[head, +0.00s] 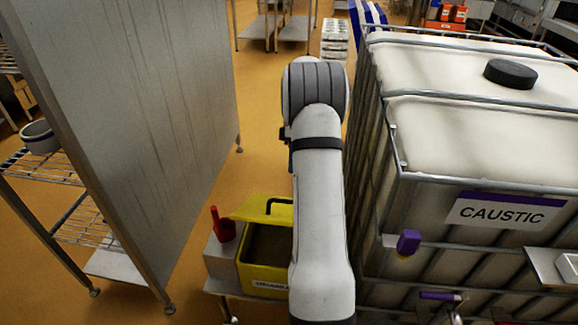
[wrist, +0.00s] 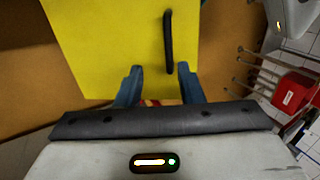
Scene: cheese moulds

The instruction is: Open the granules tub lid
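The yellow granules tub (head: 264,279) stands low, left of my arm, in the head view. Its inside shows brownish contents, and my arm covers its right side. Its label is partly hidden. The yellow lid (head: 250,211) is raised at the tub's back edge, tilted up, with a black handle (head: 270,205). In the wrist view the lid (wrist: 105,45) fills the upper middle, with the handle (wrist: 168,42) upright on it. My gripper (wrist: 161,76) is open, its two blue fingers apart. The handle's lower end appears near the gap; I cannot tell whether they touch.
A large caged tank marked CAUSTIC (head: 480,150) stands close right of my arm. A tall grey panel (head: 150,110) and a wire rack (head: 70,165) stand left. A red object (head: 222,226) is beside the tub. Orange floor (head: 262,75) is clear behind.

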